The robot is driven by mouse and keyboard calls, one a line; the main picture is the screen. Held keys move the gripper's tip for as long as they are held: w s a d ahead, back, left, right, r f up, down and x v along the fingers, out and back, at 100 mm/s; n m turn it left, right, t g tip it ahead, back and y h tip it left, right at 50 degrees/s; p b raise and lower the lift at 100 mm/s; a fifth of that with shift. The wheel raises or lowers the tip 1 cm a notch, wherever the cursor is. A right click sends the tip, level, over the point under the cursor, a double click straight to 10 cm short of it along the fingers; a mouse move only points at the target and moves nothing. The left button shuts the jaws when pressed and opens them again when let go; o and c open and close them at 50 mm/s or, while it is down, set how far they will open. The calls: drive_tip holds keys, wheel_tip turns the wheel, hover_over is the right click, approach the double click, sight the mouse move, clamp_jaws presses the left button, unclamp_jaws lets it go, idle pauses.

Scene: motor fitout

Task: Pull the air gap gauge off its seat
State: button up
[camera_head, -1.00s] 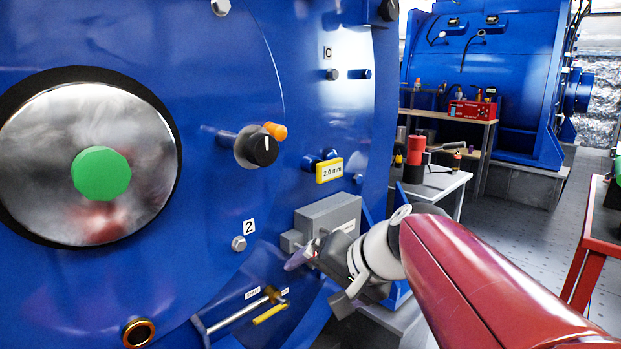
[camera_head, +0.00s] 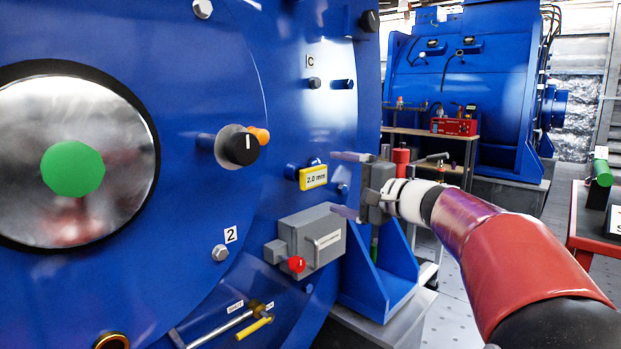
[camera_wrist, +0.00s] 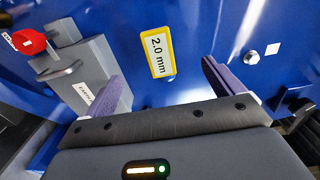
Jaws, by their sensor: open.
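The air gap gauge appears to be the yellow-framed block marked 2.0 mm (camera_head: 313,176), on the blue motor face. Blue round parts show beside and behind it. My gripper (camera_head: 347,185) is open and empty to the right of the gauge, its two purple fingers spread one above the other and pointing left. In the wrist view the gauge (camera_wrist: 158,52) stands ahead, between the lines of the two fingers (camera_wrist: 160,70) and beyond their tips. Neither finger appears to touch it. How it is seated is hidden.
A grey box (camera_head: 325,232) with a red knob (camera_head: 296,264) sits just below the gauge. A black knob (camera_head: 241,149) juts out to its upper left. A blue bracket (camera_head: 375,285) stands below my gripper. A bench with a red device (camera_head: 453,126) is behind.

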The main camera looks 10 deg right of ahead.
sight(316, 178)
drive_tip(key=shift+w, duration=0.1)
drive_tip(key=shift+p+x, duration=0.9)
drive_tip(key=shift+x, duration=3.55)
drive_tip(key=shift+b, duration=0.65)
drive_tip(key=c, duration=2)
drive_tip(key=shift+b+v, duration=1.7)
drive_tip(key=shift+v, duration=1.35)
drive_tip(key=shift+b+v, duration=1.3)
drive_tip(key=shift+v, duration=9.7)
